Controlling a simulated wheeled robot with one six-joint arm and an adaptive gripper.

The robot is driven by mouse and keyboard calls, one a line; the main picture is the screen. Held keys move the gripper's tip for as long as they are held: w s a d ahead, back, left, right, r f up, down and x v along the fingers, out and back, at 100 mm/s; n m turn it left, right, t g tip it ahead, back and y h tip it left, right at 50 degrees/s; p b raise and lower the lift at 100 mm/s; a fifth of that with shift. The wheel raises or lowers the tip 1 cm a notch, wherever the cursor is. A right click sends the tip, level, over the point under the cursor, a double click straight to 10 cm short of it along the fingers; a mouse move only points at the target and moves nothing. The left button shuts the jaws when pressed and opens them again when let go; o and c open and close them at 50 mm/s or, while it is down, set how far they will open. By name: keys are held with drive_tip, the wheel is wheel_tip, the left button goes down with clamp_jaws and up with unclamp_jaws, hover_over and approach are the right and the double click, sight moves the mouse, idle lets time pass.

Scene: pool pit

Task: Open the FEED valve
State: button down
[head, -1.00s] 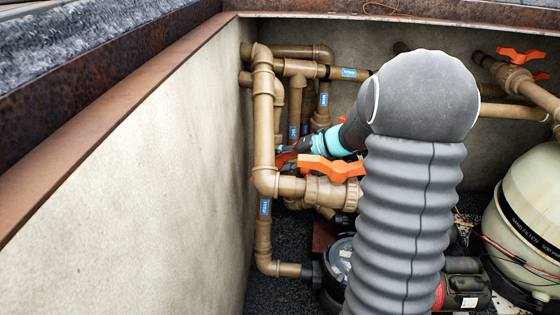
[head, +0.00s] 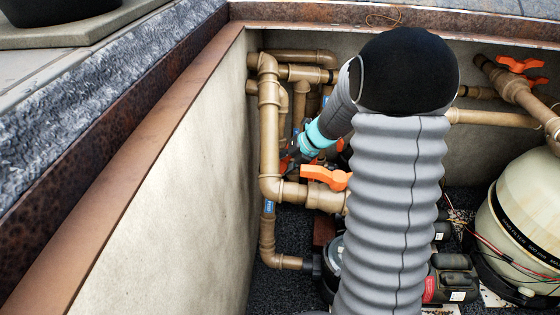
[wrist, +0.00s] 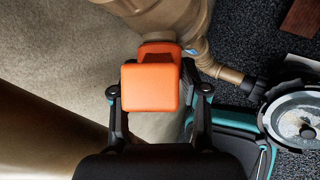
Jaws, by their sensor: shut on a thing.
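My gripper (wrist: 159,92) is shut on an orange valve handle (wrist: 150,88) in the wrist view, with one finger on each side of it. In the head view my gripper (head: 293,158) reaches down among tan pipes at the left wall, and only a small part of the held handle (head: 284,164) shows beside it. A second orange handle (head: 326,177) sits on a tan valve nearer the camera, just right of my gripper. I cannot read the blue pipe labels (head: 269,207), so I cannot tell which valve is FEED.
The concrete wall (head: 165,165) is close on the left. A tan vertical pipe (head: 269,125) stands beside my gripper. A pump with a clear lid (wrist: 300,115) is below right. A cream filter tank (head: 525,220) and more orange handles (head: 519,65) are at the right.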

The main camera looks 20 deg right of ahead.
idle(0.4)
drive_tip(key=c, duration=0.6)
unclamp_jaws()
drive_tip(key=shift+f, duration=0.1)
